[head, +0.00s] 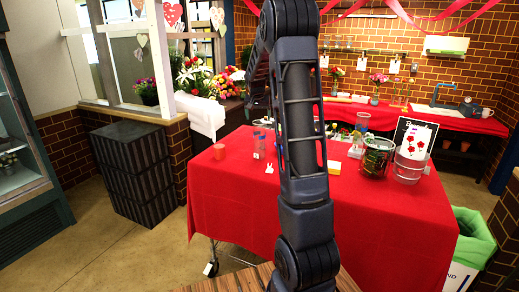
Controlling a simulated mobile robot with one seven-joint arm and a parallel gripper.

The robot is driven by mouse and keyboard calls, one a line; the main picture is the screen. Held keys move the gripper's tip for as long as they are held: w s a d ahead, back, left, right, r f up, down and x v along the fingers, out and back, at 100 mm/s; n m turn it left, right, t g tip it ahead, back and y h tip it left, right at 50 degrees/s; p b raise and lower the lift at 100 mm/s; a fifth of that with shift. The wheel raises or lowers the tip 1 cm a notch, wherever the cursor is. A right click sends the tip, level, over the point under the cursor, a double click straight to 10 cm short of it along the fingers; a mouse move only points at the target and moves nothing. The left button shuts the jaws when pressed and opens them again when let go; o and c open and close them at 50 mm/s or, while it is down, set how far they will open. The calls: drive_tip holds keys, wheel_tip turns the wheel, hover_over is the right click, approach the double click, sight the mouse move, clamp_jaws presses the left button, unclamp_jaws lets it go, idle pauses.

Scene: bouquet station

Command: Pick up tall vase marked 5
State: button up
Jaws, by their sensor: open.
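I cannot make out a vase marked 5; no number is readable at this size. A bluish clear glass vessel (260,139) stands on the left part of the red-draped table (230,190). My arm rises through the middle of the head view and bends over at the top, covering part of the table. My gripper is not visible.
A green-lined bin (473,237) stands at the right. A dark striped crate stack (132,162) stands left. Floor between is clear.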

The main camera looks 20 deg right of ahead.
sight(259, 129)
drive_tip(key=x, duration=0.9)
drive_tip(key=shift+s+f, duration=0.15)
drive_tip(key=shift+s, duration=0.1)
drive_tip(key=c, duration=1.6)
clamp_jaws()
